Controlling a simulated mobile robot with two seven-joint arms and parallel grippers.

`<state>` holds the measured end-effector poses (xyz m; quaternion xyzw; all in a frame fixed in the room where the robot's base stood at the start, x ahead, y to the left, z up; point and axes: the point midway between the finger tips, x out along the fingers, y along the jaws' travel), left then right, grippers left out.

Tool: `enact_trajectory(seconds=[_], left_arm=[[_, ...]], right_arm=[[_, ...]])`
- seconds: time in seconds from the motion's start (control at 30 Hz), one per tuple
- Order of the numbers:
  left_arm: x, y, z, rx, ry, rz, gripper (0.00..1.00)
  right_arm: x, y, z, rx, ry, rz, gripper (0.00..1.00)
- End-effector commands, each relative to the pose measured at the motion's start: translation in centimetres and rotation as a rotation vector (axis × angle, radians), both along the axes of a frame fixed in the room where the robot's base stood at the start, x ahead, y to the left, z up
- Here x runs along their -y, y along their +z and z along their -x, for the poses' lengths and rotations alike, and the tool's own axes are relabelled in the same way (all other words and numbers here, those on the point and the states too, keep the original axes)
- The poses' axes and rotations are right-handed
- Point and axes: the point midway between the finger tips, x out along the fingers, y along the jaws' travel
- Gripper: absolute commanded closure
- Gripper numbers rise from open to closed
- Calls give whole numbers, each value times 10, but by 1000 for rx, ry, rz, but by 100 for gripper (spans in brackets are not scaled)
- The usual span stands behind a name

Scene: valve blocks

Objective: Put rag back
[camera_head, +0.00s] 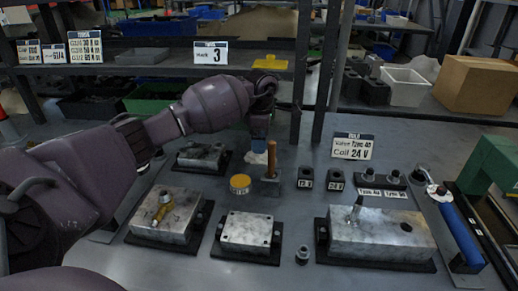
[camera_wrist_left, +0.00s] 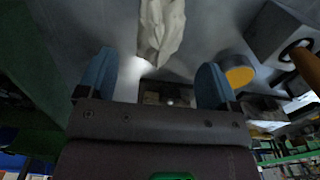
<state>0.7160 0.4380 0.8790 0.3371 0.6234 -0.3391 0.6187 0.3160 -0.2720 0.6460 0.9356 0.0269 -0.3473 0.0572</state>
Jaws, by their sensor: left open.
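The whitish, crumpled rag (camera_head: 256,158) lies on the bench at the back, just below my left gripper (camera_head: 259,144). My left arm reaches over from the left, with the blue fingertips pointing down at the rag. In the left wrist view, my left gripper (camera_wrist_left: 155,80) is open, its two blue fingers wide apart. The rag (camera_wrist_left: 161,28) shows between and beyond the fingertips, and neither finger visibly touches it. The gripper hides part of the rag in the head view. My right gripper is not in view.
A round yellow tin (camera_head: 240,184) and a wooden-handled tool in a block (camera_head: 271,180) stand close by the rag. Metal valve blocks (camera_head: 247,232) sit in front. Shelf posts (camera_head: 301,70) rise behind. A blue-handled tool (camera_head: 458,232) lies at right.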

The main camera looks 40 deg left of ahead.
Motion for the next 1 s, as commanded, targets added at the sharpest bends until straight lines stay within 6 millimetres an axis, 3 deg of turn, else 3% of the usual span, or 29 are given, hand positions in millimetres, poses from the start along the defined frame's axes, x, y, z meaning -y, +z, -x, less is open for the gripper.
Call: enact_trajectory(seconds=[0.03,0.1,0.4,1.0], left_arm=[[0,17,-1,9,0,-2,15],[0,29,-1,8,0,-1,15],[0,64,-1,2,-1,0,15],[0,69,-1,-1,0,1,15]], right_arm=[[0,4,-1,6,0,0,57],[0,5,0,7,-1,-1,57],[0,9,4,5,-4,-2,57],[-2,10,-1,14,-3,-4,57]])
